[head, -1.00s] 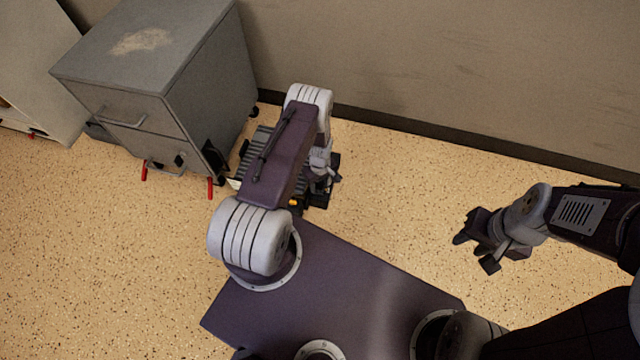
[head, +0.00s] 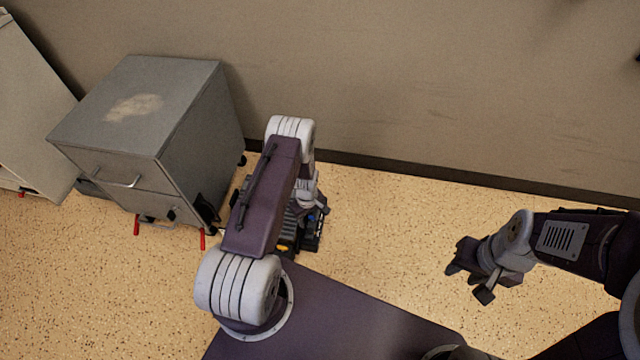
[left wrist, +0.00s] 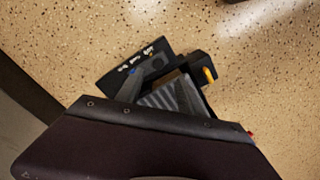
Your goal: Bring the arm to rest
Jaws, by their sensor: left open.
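My left arm reaches forward from my base, with its elbow raised and its forearm hanging down. My left gripper (head: 311,212) is low beyond the elbow, partly hidden by the arm. In the left wrist view, its dark fingers (left wrist: 158,88) stand apart with nothing seen between them, in front of a black device. My right gripper (head: 468,283) is open and empty over bare floor at the right.
The black device (left wrist: 158,60), with a ribbed grey part and a yellow piece, sits low beneath the left gripper. A grey drawer cabinet (head: 190,95) with red-tipped feet stands at left, a pale cabinet (head: 25,120) beyond it. The wall (head: 420,90) runs behind. Floor (head: 390,230) between the arms is clear.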

